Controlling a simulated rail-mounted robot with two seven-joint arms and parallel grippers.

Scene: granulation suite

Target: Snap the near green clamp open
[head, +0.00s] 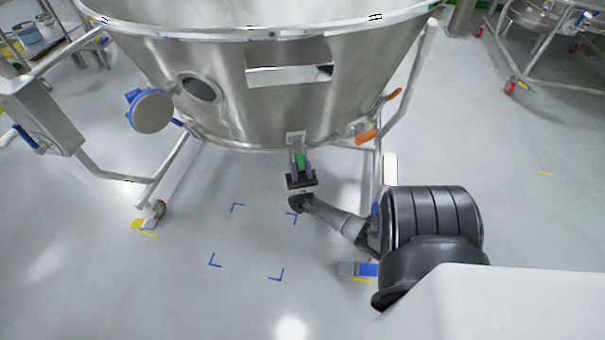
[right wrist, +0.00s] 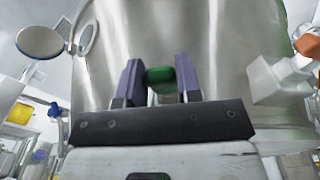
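The near green clamp (head: 300,161) sits at the front lower rim of the large steel vessel, under a small bright bracket. My right gripper (head: 301,170) reaches up to it from below, with one purple finger on each side of the green part. In the right wrist view the green clamp (right wrist: 160,75) fills the gap between the fingertips of my right gripper (right wrist: 158,78), which look closed against it. The clamp's lower part is partly hidden by the fingers. My left gripper does not show in either view.
The steel vessel (head: 225,110) stands on a wheeled frame. An orange handle (head: 366,136) sticks out right of the clamp, and a round blue-edged cap (head: 153,111) hangs at left. Blue corner marks (head: 277,275) lie on clear floor below.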

